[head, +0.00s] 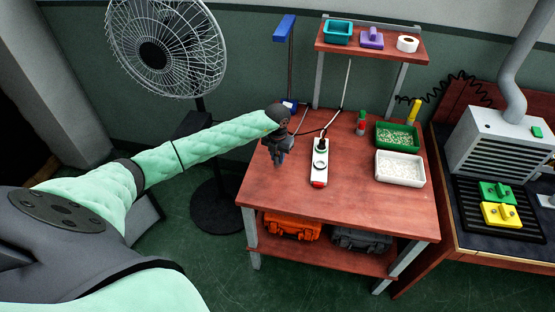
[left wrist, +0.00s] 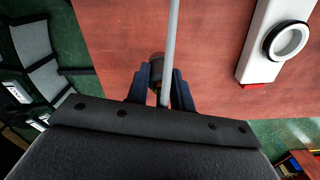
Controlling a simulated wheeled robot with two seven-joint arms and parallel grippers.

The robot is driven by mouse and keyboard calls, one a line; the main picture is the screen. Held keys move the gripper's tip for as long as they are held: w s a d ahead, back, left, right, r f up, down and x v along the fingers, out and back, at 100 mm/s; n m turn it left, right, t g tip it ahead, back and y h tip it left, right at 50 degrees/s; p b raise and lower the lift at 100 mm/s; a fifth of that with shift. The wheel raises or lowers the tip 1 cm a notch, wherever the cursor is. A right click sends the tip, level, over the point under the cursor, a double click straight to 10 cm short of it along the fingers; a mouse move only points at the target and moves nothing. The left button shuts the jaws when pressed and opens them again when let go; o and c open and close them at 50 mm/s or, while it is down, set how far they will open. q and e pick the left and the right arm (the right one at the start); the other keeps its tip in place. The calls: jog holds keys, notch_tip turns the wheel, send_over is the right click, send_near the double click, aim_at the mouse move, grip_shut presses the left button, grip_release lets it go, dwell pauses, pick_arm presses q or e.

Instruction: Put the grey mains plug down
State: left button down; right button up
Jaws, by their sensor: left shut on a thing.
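My left gripper (head: 278,157) is over the left part of the red-brown table (head: 270,190). In the left wrist view its dark fingers (left wrist: 160,92) are shut on the grey mains plug (left wrist: 156,70), a small dark rounded thing partly hidden between them. A light grey cable (left wrist: 171,40) runs up the picture in front of it. In the head view I cannot make out the plug at the fingertips. Whether the plug touches the tabletop I cannot tell. A white power strip (head: 318,172) with a red switch lies to the right; it also shows in the left wrist view (left wrist: 262,50). My right gripper is not in view.
A green tray (head: 397,147) and a white tray (head: 400,182) stand on the table's right side. A red-and-green bottle (head: 361,124) stands at the back. A shelf (head: 350,45) rises behind and a fan (head: 165,45) stands left. The table's front is clear.

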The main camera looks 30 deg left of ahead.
aim_at(278, 161)
pick_arm(q)
jog(key=shift+f+p, duration=0.55)
jog(key=shift+f, duration=0.9)
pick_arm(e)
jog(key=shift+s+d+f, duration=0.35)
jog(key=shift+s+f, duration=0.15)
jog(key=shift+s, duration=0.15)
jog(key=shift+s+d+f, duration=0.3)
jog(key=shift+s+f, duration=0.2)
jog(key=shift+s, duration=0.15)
pick_arm(q)
jog(key=shift+f, duration=0.1)
jog(key=c, duration=1.3)
grip_release()
jog(key=shift+o, duration=0.5)
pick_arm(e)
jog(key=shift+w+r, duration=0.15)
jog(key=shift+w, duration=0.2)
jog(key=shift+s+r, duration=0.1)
